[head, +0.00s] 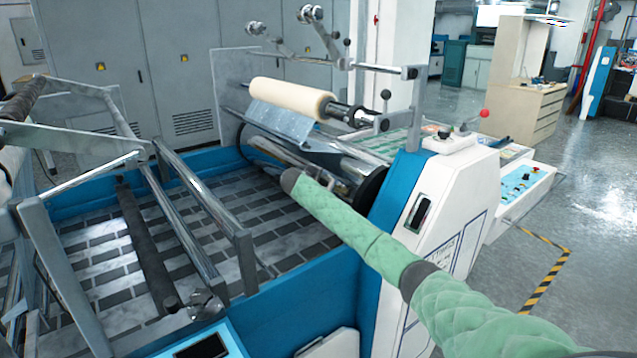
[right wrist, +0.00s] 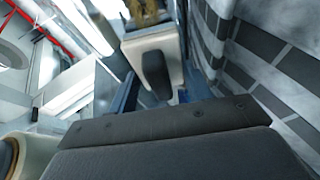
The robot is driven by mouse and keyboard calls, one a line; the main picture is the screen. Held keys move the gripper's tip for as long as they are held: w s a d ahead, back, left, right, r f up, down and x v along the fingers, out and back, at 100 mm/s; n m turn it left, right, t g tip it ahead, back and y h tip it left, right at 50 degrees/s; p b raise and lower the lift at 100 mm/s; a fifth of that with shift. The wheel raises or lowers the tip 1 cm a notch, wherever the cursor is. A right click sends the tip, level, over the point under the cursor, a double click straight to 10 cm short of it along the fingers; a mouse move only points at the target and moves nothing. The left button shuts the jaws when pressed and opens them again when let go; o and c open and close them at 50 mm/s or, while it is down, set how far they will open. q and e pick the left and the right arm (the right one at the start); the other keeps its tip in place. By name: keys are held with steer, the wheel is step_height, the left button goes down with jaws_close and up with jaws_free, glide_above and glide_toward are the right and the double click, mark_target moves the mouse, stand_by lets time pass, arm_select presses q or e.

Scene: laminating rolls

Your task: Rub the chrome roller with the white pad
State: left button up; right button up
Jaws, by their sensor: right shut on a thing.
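The chrome roller (head: 280,151) lies across the white and blue laminating machine, below a cream roll; its right part is partly hidden by my right arm. My right gripper (head: 333,182) is down by the rollers, mostly hidden behind the green-sleeved arm. In the right wrist view it is shut on a pale block, the white pad (right wrist: 131,47), with a dark finger (right wrist: 155,75) across its face. I cannot tell whether the pad touches the chrome roller. My left gripper is not in view.
The cream roll (head: 290,97) on its shaft is above the gripper. The machine's white side housing (head: 440,205) stands close to my right arm. Metal bars (head: 200,215) span the left part over a grey block-patterned floor (head: 270,218). Grey cabinets (head: 180,60) stand behind.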

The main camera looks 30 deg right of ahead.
steer(key=shift+s+d+r+p, duration=0.1)
steer(key=shift+s+r+p, duration=0.05)
steer(key=shift+s+p, duration=1)
steer(key=shift+s+d+f+p, duration=0.15)
steer(key=shift+s+p, duration=0.35)
steer(key=shift+s, duration=0.65)
steer(key=shift+s+d+p, duration=0.15)
steer(key=shift+s+p, duration=0.3)
steer(key=shift+s, duration=0.75)
steer(key=shift+s+d+f+p, duration=0.15)
steer(key=shift+s+p, duration=0.35)
steer(key=shift+s, duration=0.65)
steer(key=shift+s+r+p, duration=0.15)
steer(key=shift+s+p, duration=0.75)
steer(key=shift+s, duration=0.6)
